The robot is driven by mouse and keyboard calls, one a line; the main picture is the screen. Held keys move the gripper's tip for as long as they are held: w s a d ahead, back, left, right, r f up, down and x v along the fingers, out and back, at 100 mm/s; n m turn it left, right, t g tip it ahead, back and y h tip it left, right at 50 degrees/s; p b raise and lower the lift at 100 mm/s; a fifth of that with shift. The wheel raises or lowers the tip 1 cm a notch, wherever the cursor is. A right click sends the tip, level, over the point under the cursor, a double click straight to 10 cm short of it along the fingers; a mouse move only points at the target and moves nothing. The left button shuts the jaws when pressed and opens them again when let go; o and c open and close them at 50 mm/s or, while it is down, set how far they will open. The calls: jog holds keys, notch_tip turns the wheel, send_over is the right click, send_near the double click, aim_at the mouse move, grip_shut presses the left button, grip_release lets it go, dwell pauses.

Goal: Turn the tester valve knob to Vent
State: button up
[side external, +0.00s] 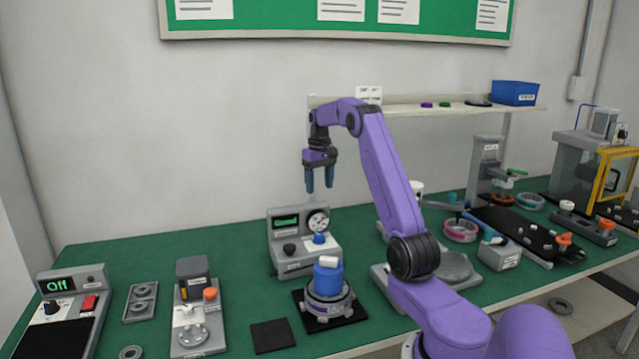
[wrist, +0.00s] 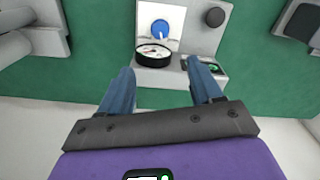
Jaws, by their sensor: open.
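The tester (side external: 305,258) is a grey box on the green bench, with a lit green display and a round gauge (side external: 318,221). Its face carries a blue knob (side external: 319,238) under the gauge and a black knob (side external: 290,249) to the left. In the wrist view the blue knob (wrist: 160,28) sits on a white plate and the black knob (wrist: 214,17) is to its right. Labels are too small to read, so the valve setting cannot be told. My gripper (side external: 320,188) is open and empty, pointing down above the tester, touching nothing.
A hub motor unit with a blue top (side external: 328,279) stands on a black mat in front of the tester. A black pad (side external: 272,336) lies to its left. A power box (side external: 68,310) reading "Off" is at far left. A shelf (side external: 420,109) is behind.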

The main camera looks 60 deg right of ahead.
jog(key=m+t+h, duration=0.2)
jog(key=m+h, duration=0.2)
jog(key=m, duration=0.2)
send_near(319, 235)
jog(key=x, duration=0.8)
jog(key=shift+d+f, duration=0.1)
jog(key=shift+f, duration=0.15)
dwell(0.3)
jog(key=c, duration=1)
